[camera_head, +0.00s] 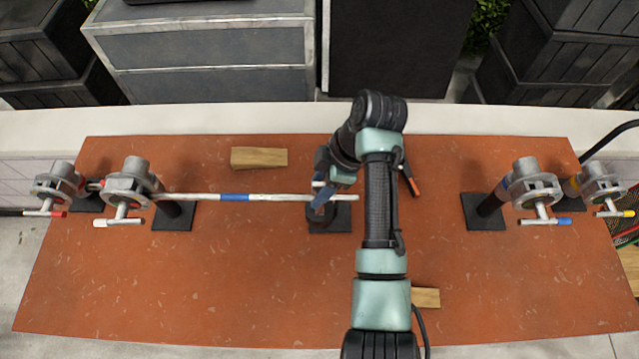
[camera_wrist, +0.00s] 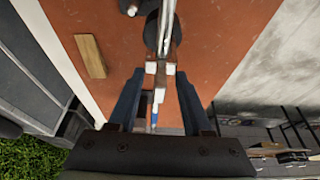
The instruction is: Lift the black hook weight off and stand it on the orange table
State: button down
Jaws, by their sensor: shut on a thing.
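The black hook weight (camera_head: 316,218) is a dark round shape below the silver rod (camera_head: 290,197), near the rod's free right end. My gripper (camera_head: 322,202) reaches down from the right and is shut on the weight's upper part, close beside the rod. In the wrist view the fingertips (camera_wrist: 161,62) close over the rod line, with the dark weight (camera_wrist: 151,33) just beyond. The fingers hide the hook, so I cannot tell whether it touches the rod. The orange table (camera_head: 240,285) lies beneath.
Clamp stands hold the rod at left (camera_head: 130,185); another pair (camera_head: 535,185) stands at right. Wooden blocks lie behind (camera_head: 258,157) and in front (camera_head: 426,298). The front left of the table is clear.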

jog(key=shift+r, duration=0.15)
jog(key=shift+r+p, duration=1.05)
jog(key=shift+r, duration=0.05)
jog(key=s+p, duration=0.3)
jog(key=s, duration=0.2)
dwell(0.6)
jog(key=shift+d, duration=0.1)
